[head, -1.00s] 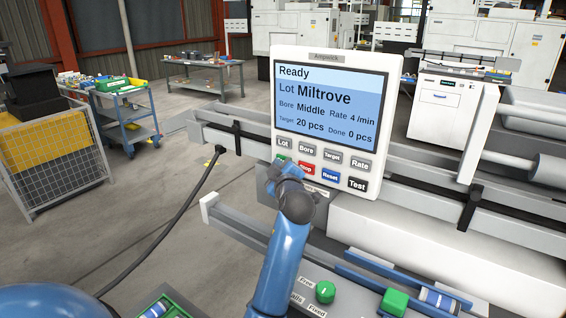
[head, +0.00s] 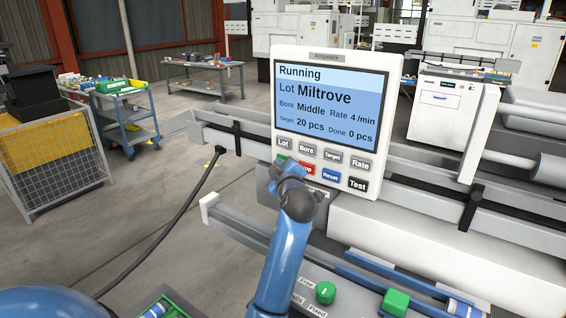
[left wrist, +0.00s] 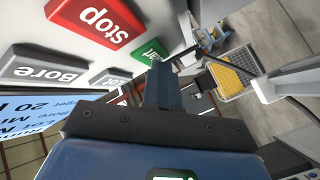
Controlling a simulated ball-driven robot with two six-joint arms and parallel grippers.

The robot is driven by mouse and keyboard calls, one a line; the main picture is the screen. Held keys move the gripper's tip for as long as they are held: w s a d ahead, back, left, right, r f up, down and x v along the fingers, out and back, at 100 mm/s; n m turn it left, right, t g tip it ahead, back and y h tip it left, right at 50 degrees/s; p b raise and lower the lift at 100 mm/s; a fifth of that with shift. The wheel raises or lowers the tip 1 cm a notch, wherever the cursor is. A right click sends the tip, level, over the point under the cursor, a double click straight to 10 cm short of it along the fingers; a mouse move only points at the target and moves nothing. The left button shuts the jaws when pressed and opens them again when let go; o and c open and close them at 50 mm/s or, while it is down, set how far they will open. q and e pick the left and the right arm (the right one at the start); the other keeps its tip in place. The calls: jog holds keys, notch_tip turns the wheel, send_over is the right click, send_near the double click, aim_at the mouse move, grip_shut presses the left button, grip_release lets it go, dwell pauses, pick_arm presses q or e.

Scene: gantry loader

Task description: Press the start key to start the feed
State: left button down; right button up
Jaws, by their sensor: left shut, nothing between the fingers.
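The control panel (head: 330,58) stands upright in the middle of the head view. Its screen (head: 328,98) reads "Running", Lot Miltrove, Bore Middle, Rate 4 /min, Target 20 pcs, Done 0 pcs. The green start key (head: 282,158) is mostly hidden behind my left gripper (head: 283,168). In the left wrist view the green key (left wrist: 151,51) shows beside the red Stop key (left wrist: 97,22). My left gripper's shut fingers (left wrist: 161,72) reach to the green key, touching it or very close; I cannot tell which. My right gripper is not in view.
Grey Lot (head: 284,142), Bore (head: 307,149), Target and Rate keys, a blue Reset key (head: 331,176) and a black Test key (head: 357,184) surround it. A green knob (head: 325,292) sits below. Grey rails run behind the panel. Open floor lies left.

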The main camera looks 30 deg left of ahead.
pick_arm(q)
jog(key=shift+s, duration=0.85)
jog(key=shift+s+a, duration=0.2)
jog(key=shift+s, duration=2.2)
jog(key=shift+f, duration=0.1)
